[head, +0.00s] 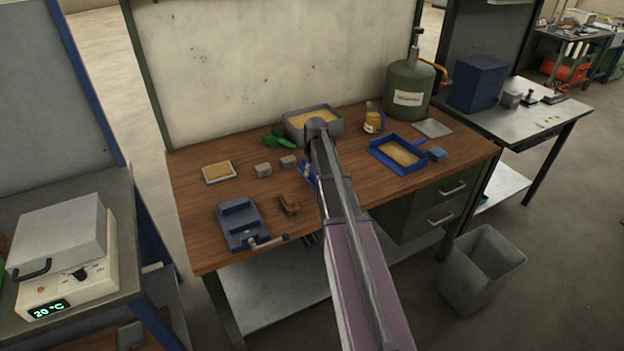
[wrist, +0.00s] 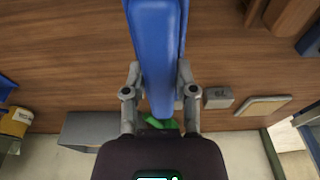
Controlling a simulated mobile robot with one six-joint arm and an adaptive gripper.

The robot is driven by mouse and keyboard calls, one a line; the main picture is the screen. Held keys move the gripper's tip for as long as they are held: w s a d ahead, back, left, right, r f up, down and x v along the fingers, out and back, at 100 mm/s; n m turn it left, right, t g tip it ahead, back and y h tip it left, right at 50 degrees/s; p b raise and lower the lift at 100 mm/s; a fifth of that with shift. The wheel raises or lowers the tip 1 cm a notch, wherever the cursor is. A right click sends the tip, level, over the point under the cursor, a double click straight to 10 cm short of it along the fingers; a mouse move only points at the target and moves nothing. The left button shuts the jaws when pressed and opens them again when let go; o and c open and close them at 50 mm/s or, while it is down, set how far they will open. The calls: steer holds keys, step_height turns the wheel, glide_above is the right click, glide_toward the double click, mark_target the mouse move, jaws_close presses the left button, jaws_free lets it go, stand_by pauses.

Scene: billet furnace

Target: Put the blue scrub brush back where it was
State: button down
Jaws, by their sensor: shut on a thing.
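The blue scrub brush (wrist: 155,45) is between the two fingers of my gripper (wrist: 158,75) in the wrist view. The fingers are closed on its sides, and its long blue body runs up to the top edge of that view. In the head view a bit of blue (head: 308,172), apparently the brush, shows beside my arm over the middle of the wooden bench (head: 345,200). My arm hides the rest of it and most of my gripper there. I cannot tell how far the brush is above the bench top.
Behind it are a grey sand bin (head: 330,133) and a green scoop (head: 277,140). Small grey blocks (head: 264,170) and a shallow tray (head: 219,172) lie left. A vise (head: 240,222) and a brown wooden piece (head: 289,205) are front left; a blue tray (head: 383,160) is right.

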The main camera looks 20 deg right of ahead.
mark_target(312, 178)
steer(key=shift+f+b, duration=1.6)
steer(key=shift+f, duration=0.2)
steer(key=shift+f, duration=0.1)
steer(key=shift+c, duration=2)
jaws_free()
steer(key=r+p, duration=0.4)
steer(key=s+r+p, duration=0.1)
steer(key=r+p, duration=0.3)
steer(key=s+r+p, duration=0.1)
steer(key=r+p, duration=0.3)
